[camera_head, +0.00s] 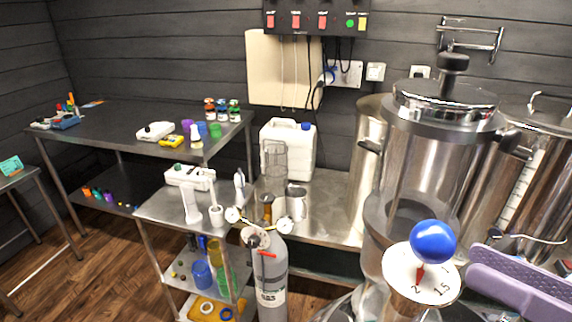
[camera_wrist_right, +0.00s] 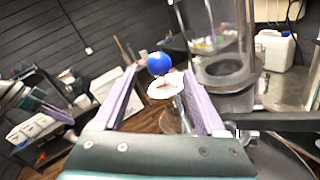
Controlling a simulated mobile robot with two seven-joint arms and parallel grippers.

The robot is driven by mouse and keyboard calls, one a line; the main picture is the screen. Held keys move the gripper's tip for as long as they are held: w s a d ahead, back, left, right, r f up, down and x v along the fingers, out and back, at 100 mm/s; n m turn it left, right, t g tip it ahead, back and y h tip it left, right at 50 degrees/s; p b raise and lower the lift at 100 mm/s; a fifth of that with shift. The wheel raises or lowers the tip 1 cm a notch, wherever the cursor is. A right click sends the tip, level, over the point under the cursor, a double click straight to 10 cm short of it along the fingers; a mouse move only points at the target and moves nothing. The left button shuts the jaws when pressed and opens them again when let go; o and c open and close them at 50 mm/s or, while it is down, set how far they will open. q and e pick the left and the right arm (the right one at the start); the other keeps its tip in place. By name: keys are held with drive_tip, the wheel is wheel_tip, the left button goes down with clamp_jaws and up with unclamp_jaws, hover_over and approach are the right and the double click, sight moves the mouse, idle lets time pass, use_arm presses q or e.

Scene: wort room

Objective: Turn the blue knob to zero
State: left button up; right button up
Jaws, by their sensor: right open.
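The blue knob (camera_head: 433,241) is a round ball above a white dial disc (camera_head: 405,281) at the lower right of the head view. A red pointer (camera_head: 419,273) on the dial points toward the printed 2, with 1.5 beside it. My right gripper (camera_head: 472,267) is just right of the knob with its purple fingers apart and empty. In the right wrist view, the blue knob (camera_wrist_right: 158,64) and white dial (camera_wrist_right: 164,87) appear between the fingertips (camera_wrist_right: 159,73), seemingly beyond them; I see no contact. My left gripper is out of view.
A steel vessel with a clear body (camera_head: 432,160) stands behind the dial, close to my right gripper. A grey gas cylinder (camera_head: 270,275) stands left of it. A steel table (camera_head: 330,200) holds a white canister (camera_head: 288,150). Wooden floor shows at lower left.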

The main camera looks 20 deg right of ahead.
sight(390, 255)
drive_tip(key=p+x, duration=0.2)
drive_tip(key=x, duration=0.6)
drive_tip(key=shift+r, duration=0.15)
drive_tip(key=shift+w+a, duration=0.3)
drive_tip(key=shift+w, duration=0.1)
clamp_jaws()
